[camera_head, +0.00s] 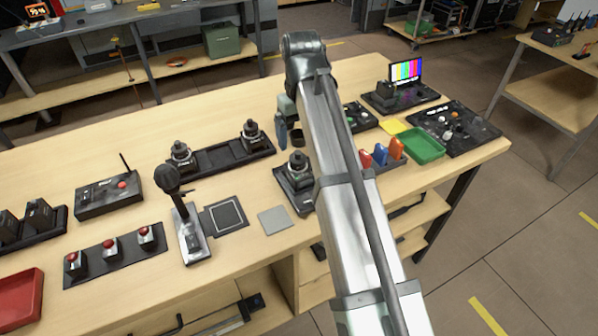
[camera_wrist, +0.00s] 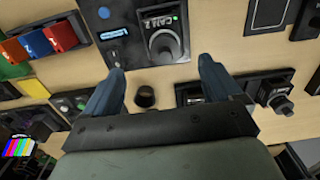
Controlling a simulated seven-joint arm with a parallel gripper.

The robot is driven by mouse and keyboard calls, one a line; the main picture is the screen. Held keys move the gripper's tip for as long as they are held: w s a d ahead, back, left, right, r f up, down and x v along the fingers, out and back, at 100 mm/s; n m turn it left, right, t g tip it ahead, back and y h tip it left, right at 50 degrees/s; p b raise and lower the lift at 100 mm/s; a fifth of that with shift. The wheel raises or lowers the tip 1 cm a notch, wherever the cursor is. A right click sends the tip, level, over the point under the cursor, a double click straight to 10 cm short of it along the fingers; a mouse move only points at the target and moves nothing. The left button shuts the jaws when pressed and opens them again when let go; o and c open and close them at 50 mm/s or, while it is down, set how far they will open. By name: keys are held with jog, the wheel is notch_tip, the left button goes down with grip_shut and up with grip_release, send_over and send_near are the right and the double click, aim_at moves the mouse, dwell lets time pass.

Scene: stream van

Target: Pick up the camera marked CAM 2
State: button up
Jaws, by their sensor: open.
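The camera marked CAM 2 (camera_wrist: 163,42) sits on a dark base on the wooden bench, at the top middle of the wrist view. Its label is readable there. In the head view, the dark camera left of my arm (camera_head: 297,168) appears to be the same one. My gripper (camera_wrist: 161,66) is open and empty, with its two blue fingers apart. In the wrist view the camera lies beyond the fingertips, not between them.
A small black cylinder (camera_wrist: 146,96) stands on the bench between the fingers in the wrist view. Two similar cameras (camera_head: 250,132) (camera_head: 182,152) stand on a black tray (camera_head: 218,157) to the left. Orange, blue and red pieces (camera_head: 381,152) and a green tray (camera_head: 421,146) lie right of my arm.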

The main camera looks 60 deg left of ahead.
aim_at(299, 161)
notch_tip(299, 161, down, 6)
jog(key=shift+r, duration=0.1)
jog(key=shift+s+d+f, duration=0.15)
jog(key=shift+s+f, duration=0.05)
jog(key=shift+f, duration=1.15)
jog(key=shift+s+d+f, duration=0.1)
jog(key=shift+s+f, duration=0.05)
jog(key=shift+f, duration=1.2)
jog(key=shift+c, duration=0.2)
jog(key=c, duration=1.6)
jog(key=shift+r, duration=0.1)
jog(key=shift+r, duration=0.1)
